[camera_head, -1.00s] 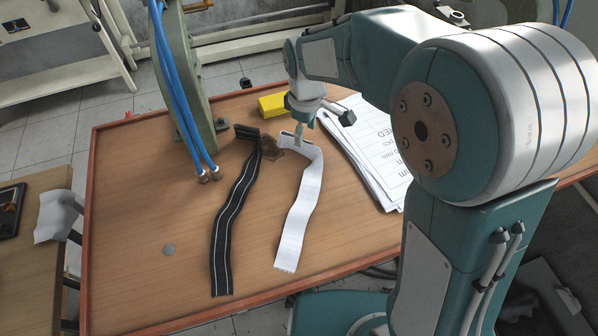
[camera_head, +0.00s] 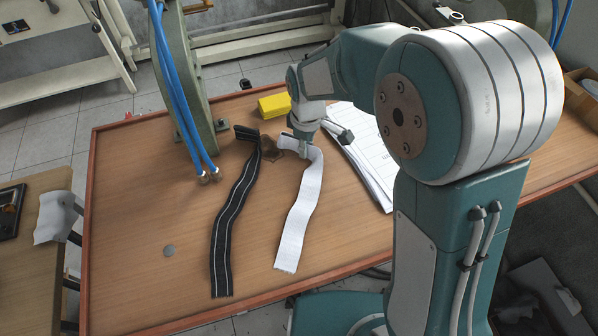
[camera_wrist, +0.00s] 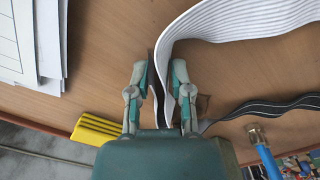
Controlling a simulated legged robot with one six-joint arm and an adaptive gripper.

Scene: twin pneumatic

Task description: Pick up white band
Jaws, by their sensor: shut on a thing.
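The white band (camera_head: 297,215) lies lengthwise on the wooden table, a ribbed strip with its near end flat toward the front. My gripper (camera_head: 303,147) is at the band's far end, low over the table. In the wrist view, the white band (camera_wrist: 238,22) curves in from the upper right and its end passes on edge between the fingers of my gripper (camera_wrist: 163,72). The fingers are shut on that end. The head view partly hides the fingertips behind my wrist.
A black striped band (camera_head: 231,215) lies just left of the white one. A green frame with blue hoses (camera_head: 180,90) stands at the back left. A yellow block (camera_head: 273,105) and stacked papers (camera_head: 372,165) lie near my wrist. The table's front left is mostly clear.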

